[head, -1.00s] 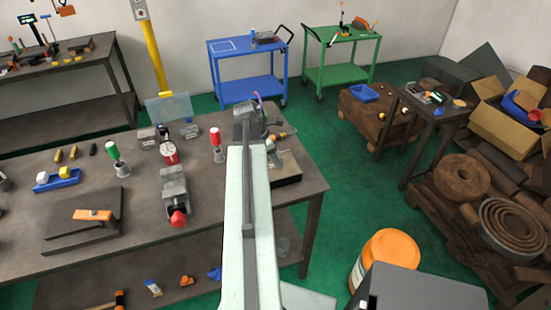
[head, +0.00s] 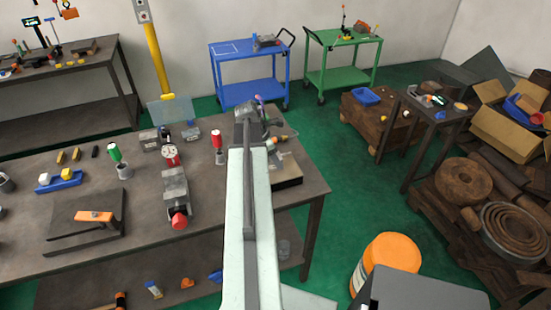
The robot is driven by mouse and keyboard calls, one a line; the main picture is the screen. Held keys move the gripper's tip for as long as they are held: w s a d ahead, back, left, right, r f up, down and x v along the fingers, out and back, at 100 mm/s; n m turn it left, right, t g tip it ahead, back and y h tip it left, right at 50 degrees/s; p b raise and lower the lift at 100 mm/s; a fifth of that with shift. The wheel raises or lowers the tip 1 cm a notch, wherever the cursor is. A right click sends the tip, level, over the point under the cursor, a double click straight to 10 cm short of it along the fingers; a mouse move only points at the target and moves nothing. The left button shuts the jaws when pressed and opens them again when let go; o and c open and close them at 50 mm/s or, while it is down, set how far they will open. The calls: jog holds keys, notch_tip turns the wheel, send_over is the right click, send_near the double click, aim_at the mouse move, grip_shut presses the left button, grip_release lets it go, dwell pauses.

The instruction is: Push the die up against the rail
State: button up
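My arm reaches forward over the workbench (head: 145,215). My gripper (head: 250,112) is at its far end, over the back right part of the bench, small and partly hidden by my own arm. I cannot tell whether its fingers are open or hold anything.
A grey vise with a red knob (head: 175,192), a dial gauge (head: 171,156) and red- and green-handled tools stand left of my arm. A dark plate with an orange-handled part (head: 94,216) lies further left. Green floor is free beyond the bench's right edge.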

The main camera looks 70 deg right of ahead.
jog(key=shift+w+d+r+p, duration=0.3)
jog(key=shift+w+d+r, duration=0.05)
jog(key=shift+w+r, duration=0.05)
jog(key=p+v, duration=0.6)
jog(key=v, duration=0.1)
jog(key=shift+s+a+r+p, duration=0.1)
jog(key=shift+s+a+p, duration=0.1)
jog(key=shift+a+p, duration=0.25)
